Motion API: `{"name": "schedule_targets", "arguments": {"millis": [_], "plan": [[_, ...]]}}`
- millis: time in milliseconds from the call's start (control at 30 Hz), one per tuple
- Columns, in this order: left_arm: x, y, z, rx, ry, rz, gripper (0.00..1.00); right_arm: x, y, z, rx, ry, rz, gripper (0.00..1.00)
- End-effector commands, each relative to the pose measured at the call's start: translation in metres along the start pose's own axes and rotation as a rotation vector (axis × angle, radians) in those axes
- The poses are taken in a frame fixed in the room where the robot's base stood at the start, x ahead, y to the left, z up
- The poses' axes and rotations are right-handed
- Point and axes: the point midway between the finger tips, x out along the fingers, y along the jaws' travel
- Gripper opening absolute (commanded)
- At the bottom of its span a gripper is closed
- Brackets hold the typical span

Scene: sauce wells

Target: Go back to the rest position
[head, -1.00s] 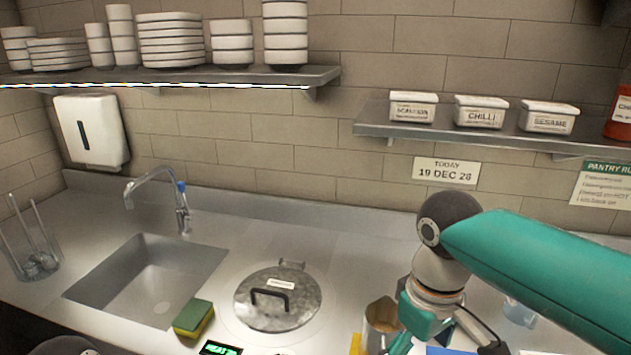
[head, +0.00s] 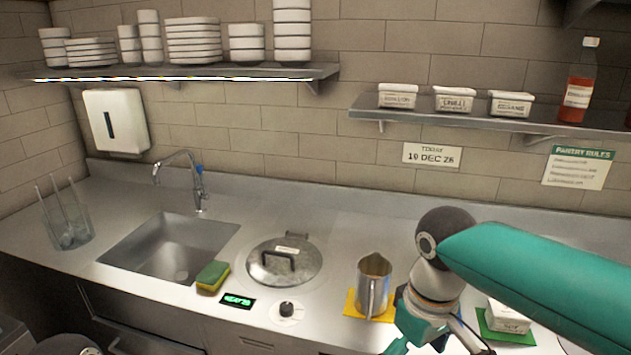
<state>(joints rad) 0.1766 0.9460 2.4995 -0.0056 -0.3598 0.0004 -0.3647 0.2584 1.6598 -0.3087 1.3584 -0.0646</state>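My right arm comes in from the right edge of the head view, teal with a dark round joint, and bends down over the counter. Its gripper is at or below the bottom edge, and its fingertips do not show. A small dark rounded part shows at the bottom left edge; my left gripper is not in view. A metal jug (head: 373,286) stands upright on a yellow mat (head: 352,306), left of my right wrist. A white lidded tub (head: 508,318) sits on a green mat (head: 490,330), right of my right wrist.
A round metal lid (head: 284,262) lies on the counter (head: 330,240). A sponge (head: 212,276) is beside the sink (head: 170,247). A glass (head: 68,230) holding utensils stands far left. Labelled tubs (head: 454,100) and a red bottle (head: 578,85) stand on the right shelf.

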Motion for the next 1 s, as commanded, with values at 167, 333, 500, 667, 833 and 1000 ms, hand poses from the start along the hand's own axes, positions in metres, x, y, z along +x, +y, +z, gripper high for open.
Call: {"name": "schedule_targets", "arguments": {"millis": [167, 333, 500, 667, 833, 1000], "plan": [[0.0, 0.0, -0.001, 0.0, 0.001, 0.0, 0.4, 0.047, -0.003, -0.014, 0.016, 0.002, -0.041, 1.0], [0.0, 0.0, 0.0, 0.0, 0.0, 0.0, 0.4, 0.103, -0.007, -0.024, 0.053, 0.016, -0.095, 1.0], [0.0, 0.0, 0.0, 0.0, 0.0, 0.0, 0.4, 0.18, -0.015, -0.023, 0.128, 0.031, -0.171, 1.0], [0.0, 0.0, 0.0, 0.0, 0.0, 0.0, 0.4, 0.277, -0.032, 0.002, 0.283, 0.052, -0.264, 1.0], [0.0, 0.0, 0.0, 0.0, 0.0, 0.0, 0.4, 0.352, -0.052, 0.048, 0.485, 0.08, -0.317, 1.0], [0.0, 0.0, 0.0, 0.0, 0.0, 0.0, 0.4, 0.386, -0.065, 0.086, 0.629, 0.1, -0.32, 1.0]]}}
